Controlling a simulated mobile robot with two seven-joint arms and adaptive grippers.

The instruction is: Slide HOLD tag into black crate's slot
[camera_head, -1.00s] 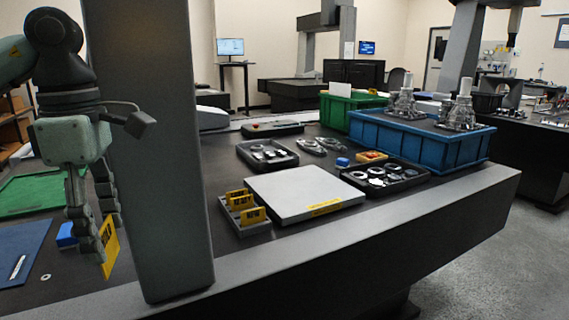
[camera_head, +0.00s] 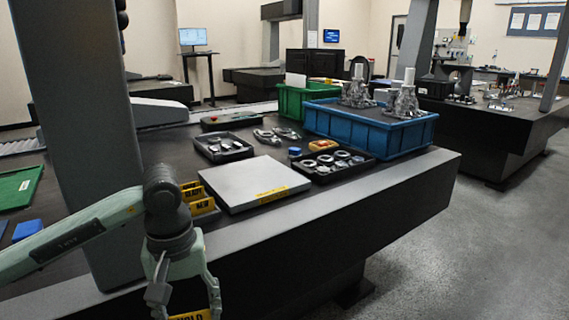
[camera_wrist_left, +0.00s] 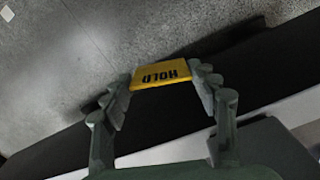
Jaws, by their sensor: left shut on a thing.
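The yellow HOLD tag (camera_wrist_left: 160,75) is between the fingertips of my left gripper (camera_wrist_left: 163,88), which is shut on it. In the wrist view its lettering appears upside down, and the grey floor and the dark bench side lie behind it. In the head view only the upper edge of the tag (camera_head: 190,315) shows at the bottom of the picture, below my left gripper (camera_head: 187,306), in front of the bench's near edge. I cannot pick out the black crate or its slot with certainty. My right gripper is not in view.
A holder with yellow tags (camera_head: 197,197) stands beside a grey plate (camera_head: 240,184). Black parts trays (camera_head: 223,156), a blue crate (camera_head: 350,127) and a green crate (camera_head: 290,103) stand farther back. A grey column (camera_head: 75,130) rises at left. Floor at right is clear.

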